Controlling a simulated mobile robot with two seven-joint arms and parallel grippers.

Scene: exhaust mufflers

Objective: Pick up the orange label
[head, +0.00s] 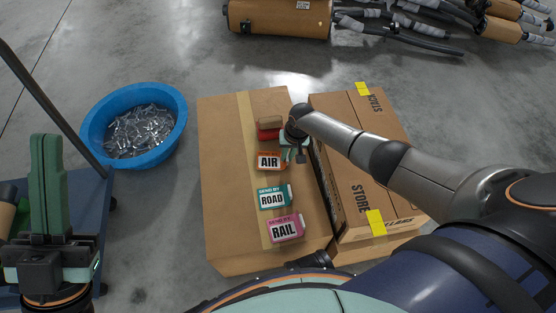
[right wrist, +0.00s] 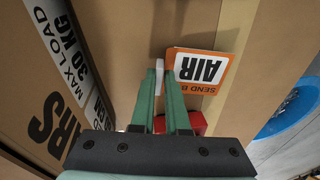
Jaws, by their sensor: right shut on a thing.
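The orange label (head: 269,160), marked AIR, lies on the cardboard box at the left of the pair, above the teal and pink labels. It also shows in the right wrist view (right wrist: 208,72). My right gripper (head: 287,156) is shut on the label's white tab, at the label's right edge in the head view. In the right wrist view the green fingertips (right wrist: 160,76) close around that tab. The label still looks close to the box top; I cannot tell whether it touches. My left gripper (head: 46,145) points up at the far left, empty; its fingers overlap in view.
The teal ROAD label (head: 272,197) and pink RAIL label (head: 285,229) lie on the box (head: 225,215). A red object (head: 268,134) lies behind. A taped box (head: 345,130) stands at the right. A blue tub (head: 100,142) of metal parts is on the floor; mufflers (head: 280,18) lie behind.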

